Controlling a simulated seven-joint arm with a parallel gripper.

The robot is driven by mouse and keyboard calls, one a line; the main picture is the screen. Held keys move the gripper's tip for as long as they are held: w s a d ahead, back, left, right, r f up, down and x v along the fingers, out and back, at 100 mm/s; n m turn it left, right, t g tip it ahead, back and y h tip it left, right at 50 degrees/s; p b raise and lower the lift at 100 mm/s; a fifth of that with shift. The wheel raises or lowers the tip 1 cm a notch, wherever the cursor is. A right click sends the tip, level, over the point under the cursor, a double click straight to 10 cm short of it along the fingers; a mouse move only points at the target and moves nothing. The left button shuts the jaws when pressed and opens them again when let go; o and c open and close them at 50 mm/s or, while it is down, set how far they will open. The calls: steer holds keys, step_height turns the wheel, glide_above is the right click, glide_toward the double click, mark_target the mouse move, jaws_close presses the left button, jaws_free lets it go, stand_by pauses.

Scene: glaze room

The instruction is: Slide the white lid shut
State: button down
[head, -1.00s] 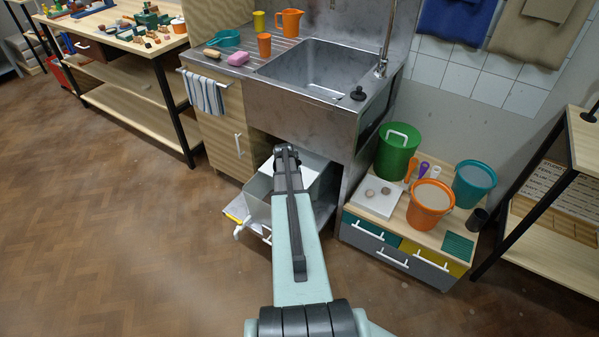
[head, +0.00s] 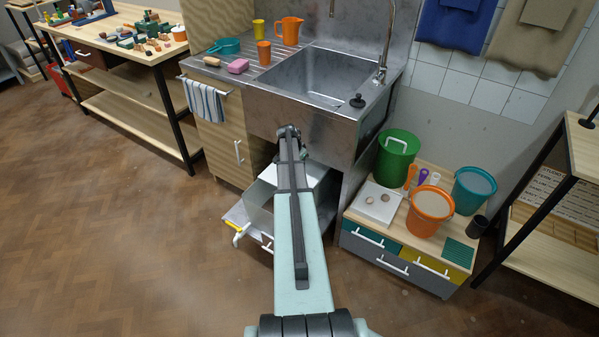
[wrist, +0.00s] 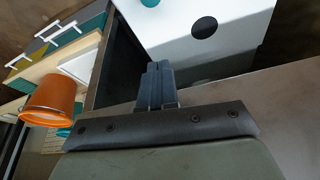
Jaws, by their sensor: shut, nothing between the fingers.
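The white lid (head: 318,174) shows in the head view under the sink, on the right of a pale grey bin (head: 262,203). The bin's left part appears uncovered; my arm hides part of the lid. In the wrist view a broad white surface, which looks like the lid (wrist: 235,25), has a round dark spot, and a teal round piece (wrist: 150,2) shows at the top edge. My gripper (head: 289,131) is before the sink cabinet opening. In the wrist view my gripper (wrist: 158,70) is shut and empty, just short of the white surface in the picture; contact cannot be told.
The sink (head: 320,75) overhangs the opening, with a cabinet (head: 225,140) on the left. A low drawer unit at right carries a green bucket (head: 397,160), an orange bucket (head: 430,212) and a teal bucket (head: 474,190). The floor (head: 130,250) at left is clear.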

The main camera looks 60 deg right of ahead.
steer(key=x, duration=0.9)
steer(key=shift+d+f, duration=0.15)
steer(key=shift+f, duration=0.25)
steer(key=a, duration=0.2)
steer(key=shift+w+a, duration=0.15)
steer(key=shift+a, duration=0.15)
steer(key=shift+w+a+f, duration=0.2)
steer(key=shift+a, duration=0.55)
steer(key=shift+a, duration=0.1)
steer(key=a, duration=1.5)
steer(key=shift+a, duration=0.1)
